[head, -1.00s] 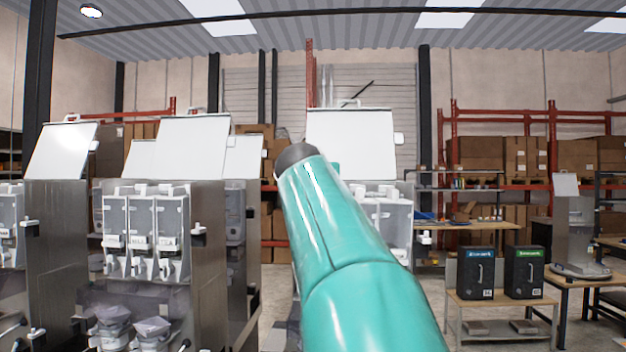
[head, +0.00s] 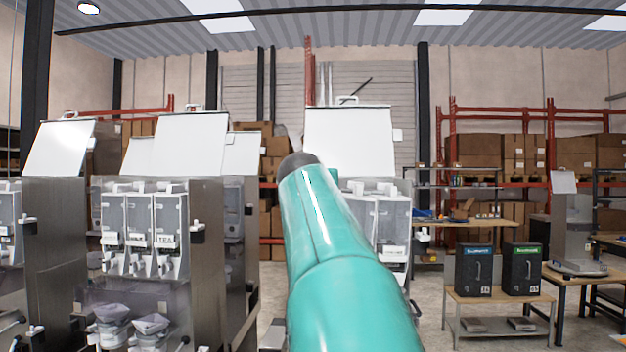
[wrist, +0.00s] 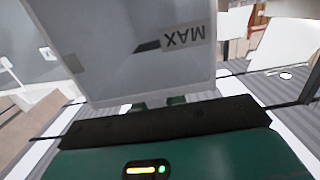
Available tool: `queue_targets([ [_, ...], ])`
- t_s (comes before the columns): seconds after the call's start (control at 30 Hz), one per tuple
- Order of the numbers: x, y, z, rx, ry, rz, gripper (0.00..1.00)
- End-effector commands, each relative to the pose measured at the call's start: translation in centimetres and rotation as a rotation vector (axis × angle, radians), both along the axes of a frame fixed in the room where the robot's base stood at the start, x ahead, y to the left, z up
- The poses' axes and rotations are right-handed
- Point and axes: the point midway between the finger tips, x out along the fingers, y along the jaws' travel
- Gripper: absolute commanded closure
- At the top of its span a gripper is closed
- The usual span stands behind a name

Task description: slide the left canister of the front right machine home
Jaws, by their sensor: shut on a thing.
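The front right machine with its raised white lid (head: 350,140) stands behind my teal arm in the head view. Two of its clear canisters show to the right of the arm, the nearer-to-arm one (head: 361,212) partly covered and the right one (head: 393,225) in plain view. The machine's left part is hidden by my arm. In the wrist view a large translucent canister (wrist: 130,50) with an upside-down MAX label fills the area before my gripper (wrist: 157,104). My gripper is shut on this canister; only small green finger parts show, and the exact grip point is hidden.
Another machine with three canisters (head: 140,230) and a raised lid stands to the left, with cups below it. At right, two black boxes (head: 473,270) stand on a low wooden table (head: 500,297). Floor shows between the machine and this table.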

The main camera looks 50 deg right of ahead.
Motion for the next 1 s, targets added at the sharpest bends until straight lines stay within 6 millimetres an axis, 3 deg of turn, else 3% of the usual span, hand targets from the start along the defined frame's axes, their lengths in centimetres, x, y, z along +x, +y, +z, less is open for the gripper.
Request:
queue_targets([
  [0.77, 0.0, -0.1, -1.0, -0.002, -0.003, 0.0, 1.0],
  [0.8, 0.0, -0.1, -1.0, -0.002, -0.003, 0.001, 0.81],
  [0.9, 0.0, -0.1, -1.0, -0.002, -0.003, 0.0, 0.62],
  [1.0, 0.1, -0.1, -1.1, -0.001, -0.002, 0.0, 0.62],
])
